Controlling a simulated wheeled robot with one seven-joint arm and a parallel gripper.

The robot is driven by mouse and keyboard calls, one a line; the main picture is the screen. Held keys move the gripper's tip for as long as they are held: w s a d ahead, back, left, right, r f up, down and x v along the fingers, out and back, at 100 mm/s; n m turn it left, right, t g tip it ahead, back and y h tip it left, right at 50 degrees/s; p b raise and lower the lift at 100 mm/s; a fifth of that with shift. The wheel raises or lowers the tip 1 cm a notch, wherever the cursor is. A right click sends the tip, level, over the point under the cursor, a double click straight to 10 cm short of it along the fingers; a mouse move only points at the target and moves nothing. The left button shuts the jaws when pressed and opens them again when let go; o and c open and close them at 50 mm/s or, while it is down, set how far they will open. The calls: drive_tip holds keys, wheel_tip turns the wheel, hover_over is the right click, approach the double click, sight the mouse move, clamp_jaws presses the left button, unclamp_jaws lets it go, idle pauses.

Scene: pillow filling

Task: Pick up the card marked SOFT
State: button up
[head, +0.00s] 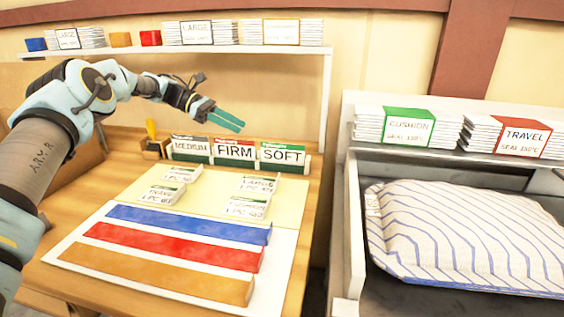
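The card marked SOFT (283,155) has a green top band and stands upright at the right end of a row in a low holder (305,170) at the back of the table. The card marked FIRM (235,152), with a red band, stands beside it, and the card marked MEDIUM (190,149) is at the left end. My gripper (228,119) reaches in from the left. Its teal fingers are above the row, around the FIRM card in the picture, apart from the cards. The fingers lie close together in this view, and I see nothing between them.
Blue (190,223), red (175,246) and tan (160,274) strips lie on a white sheet in front. Small labelled cards (248,206) lie on a yellow mat (205,205). A shelf (230,50) runs above the holder. A striped pillow (460,235) lies in a bay at right.

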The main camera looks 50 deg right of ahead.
sight(276, 153)
drive_tip(key=shift+s+d, duration=0.25)
drive_tip(key=shift+d, duration=0.05)
drive_tip(key=x, duration=0.4)
drive_tip(key=shift+s+d+p, duration=0.15)
drive_tip(key=shift+s+p, duration=0.1)
drive_tip(key=shift+p, duration=0.15)
drive_tip(key=shift+p+x, duration=0.95)
drive_tip(key=shift+x, duration=2.05)
drive_tip(key=shift+c, duration=0.3)
clamp_jaws()
